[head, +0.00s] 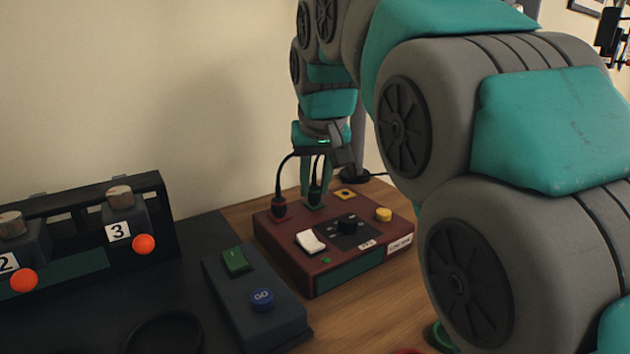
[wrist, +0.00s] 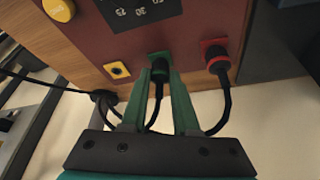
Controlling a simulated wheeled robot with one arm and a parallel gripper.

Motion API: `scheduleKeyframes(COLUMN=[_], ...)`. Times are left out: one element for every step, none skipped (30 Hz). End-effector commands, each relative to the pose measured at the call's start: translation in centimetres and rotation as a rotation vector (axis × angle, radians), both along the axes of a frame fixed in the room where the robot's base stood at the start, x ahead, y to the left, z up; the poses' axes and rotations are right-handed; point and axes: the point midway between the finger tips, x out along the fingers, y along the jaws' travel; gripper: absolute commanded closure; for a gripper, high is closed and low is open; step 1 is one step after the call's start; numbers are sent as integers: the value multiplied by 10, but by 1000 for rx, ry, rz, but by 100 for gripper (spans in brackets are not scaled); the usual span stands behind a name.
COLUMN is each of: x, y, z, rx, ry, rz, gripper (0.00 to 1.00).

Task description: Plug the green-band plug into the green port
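The green-band plug (wrist: 160,72) is black with a cable leading off it, and sits upright at the green port (wrist: 158,55) in the maroon box. In the head view the plug (head: 314,194) stands at the green port (head: 313,206) at the back of the box. My gripper (wrist: 160,78) has its green fingers on either side of the plug, close against it, and appears shut on it. The gripper also shows in the head view (head: 315,188), pointing down over the port. The fingers partly hide the plug, so its seating depth is unclear.
A red-banded plug (wrist: 216,58) sits in the red port beside it, its cable close to my gripper. A yellow port (wrist: 117,70) is empty on the other side. The maroon box (head: 285,252) carries a switch and knobs. A dark switch box (head: 255,300) stands front left.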

Motion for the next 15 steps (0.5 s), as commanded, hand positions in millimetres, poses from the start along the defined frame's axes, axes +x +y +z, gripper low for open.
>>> scheduleKeyframes(x=[0,0,0,0,0,0,0,0,0,0,0,0,0,0,0], y=[0,0,0,0,0,0,0,0,0,0,0,0,0,0,0], z=[0,0,0,0,0,0,0,0,0,0,0,0,0,0,0], rx=[0,0,0,0,0,0,0,0,0,0,0,0,0,0,0], ry=[0,0,0,0,0,0,0,0,0,0,0,0,0,0,1], rz=[0,0,0,0,0,0,0,0,0,0,0,0,0,0,0], gripper=[66,62,58,55,51,47,43,40,38,38,38,38,38,38,38])
